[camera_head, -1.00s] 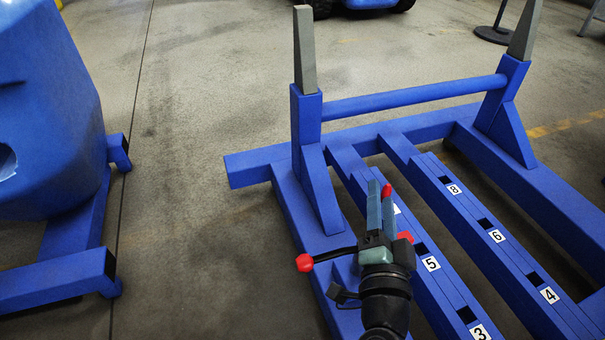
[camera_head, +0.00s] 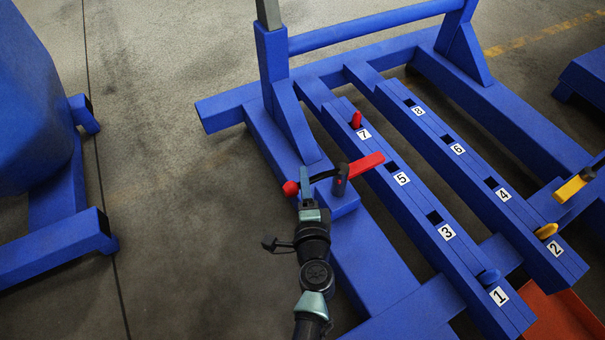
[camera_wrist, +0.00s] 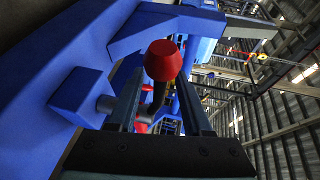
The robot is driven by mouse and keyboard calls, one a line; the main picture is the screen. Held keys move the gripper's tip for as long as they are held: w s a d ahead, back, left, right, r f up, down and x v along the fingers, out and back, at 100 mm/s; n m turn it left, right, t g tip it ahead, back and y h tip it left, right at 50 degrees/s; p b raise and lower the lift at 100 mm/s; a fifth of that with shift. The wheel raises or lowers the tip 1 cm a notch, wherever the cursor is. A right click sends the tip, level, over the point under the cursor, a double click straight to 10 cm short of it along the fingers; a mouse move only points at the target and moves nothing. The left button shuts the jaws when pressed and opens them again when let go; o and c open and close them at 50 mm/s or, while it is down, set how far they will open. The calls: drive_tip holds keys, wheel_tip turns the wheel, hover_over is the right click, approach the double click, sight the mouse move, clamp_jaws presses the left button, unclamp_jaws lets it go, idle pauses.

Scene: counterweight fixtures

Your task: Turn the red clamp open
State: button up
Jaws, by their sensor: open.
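The red clamp has a red arm (camera_head: 360,168) on a dark upright post (camera_head: 340,182), which stands on the blue frame. A dark handle runs left from the post to a red knob (camera_head: 290,188). My gripper (camera_head: 304,178) is at the knob end of the handle. In the wrist view, my open gripper (camera_wrist: 158,85) has one finger on each side of the red knob (camera_wrist: 163,62) and the handle below it. I cannot tell whether either finger touches. The fingers partly hide the handle.
The blue frame (camera_head: 375,285) has rails with numbered slots. A red peg (camera_head: 356,120) stands by label 7, a blue peg (camera_head: 489,276) by 1 and a yellow peg (camera_head: 546,231) by 2. A yellow clamp (camera_head: 572,187) is at right. Bare floor (camera_head: 190,250) lies left.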

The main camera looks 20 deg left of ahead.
drive_tip(key=shift+b+x, duration=0.45)
drive_tip(key=shift+x, duration=1.45)
drive_tip(key=shift+c, duration=0.2)
clamp_jaws()
